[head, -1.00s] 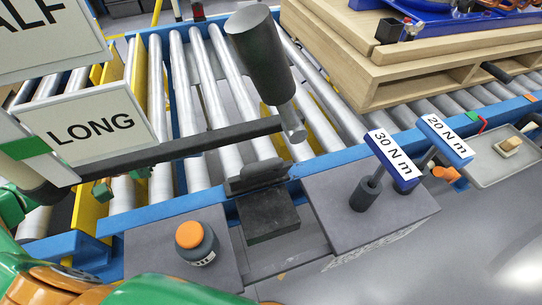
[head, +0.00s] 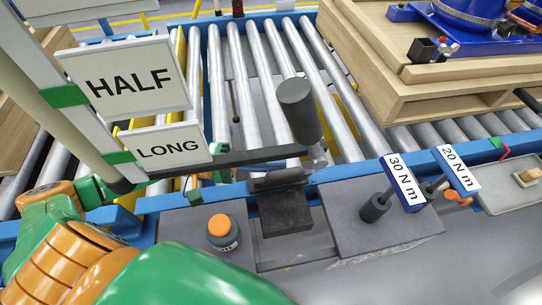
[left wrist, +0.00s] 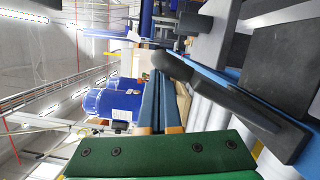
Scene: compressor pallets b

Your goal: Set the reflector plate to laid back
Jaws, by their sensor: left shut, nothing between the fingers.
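I take the black hinged plate (head: 277,181) at the conveyor's near edge for the reflector plate, but cannot be sure. It stands at the back of a black block (head: 286,214). A dark bar (head: 235,158) runs left from near it, and a thick dark cylinder (head: 300,110) tilts above it. My left arm comes in from the left in the head view, where its gripper is largely hidden behind the signs. In the left wrist view my left gripper (left wrist: 160,78) is shut and empty, its fingertips near the end of a dark bar (left wrist: 225,92).
A HALF sign (head: 126,78) and a LONG sign (head: 172,148) stand on a post at left. An orange-capped knob (head: 221,228) and the 30 N m (head: 405,182) and 20 N m (head: 457,170) tools stand in front. A wooden pallet (head: 450,95) rests on the rollers.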

